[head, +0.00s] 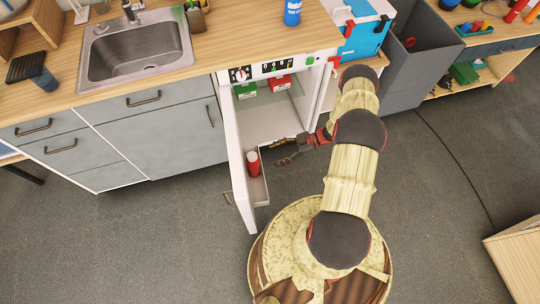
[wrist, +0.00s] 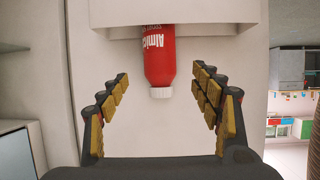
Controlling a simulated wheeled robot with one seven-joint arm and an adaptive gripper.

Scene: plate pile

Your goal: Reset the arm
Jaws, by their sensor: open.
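My gripper (head: 283,153) is open and empty in front of the open fridge, between its inside and its open door (head: 241,160). In the wrist view my gripper's (wrist: 161,76) fingers are spread wide, facing the inner side of the door. A red bottle with a white cap stands in the door shelf (head: 260,188); the bottle (head: 253,163) is left of my gripper in the head view. In the wrist view, which looks upside down, the bottle (wrist: 160,55) shows between the fingertips, apart from both. Its base is hidden by the shelf wall.
A green box (head: 246,91) and a red box (head: 280,83) sit on the fridge's upper shelf. The counter with a sink (head: 137,50) is at left. A grey bin (head: 412,60) stands to the right. Open floor lies at lower left and right of my base.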

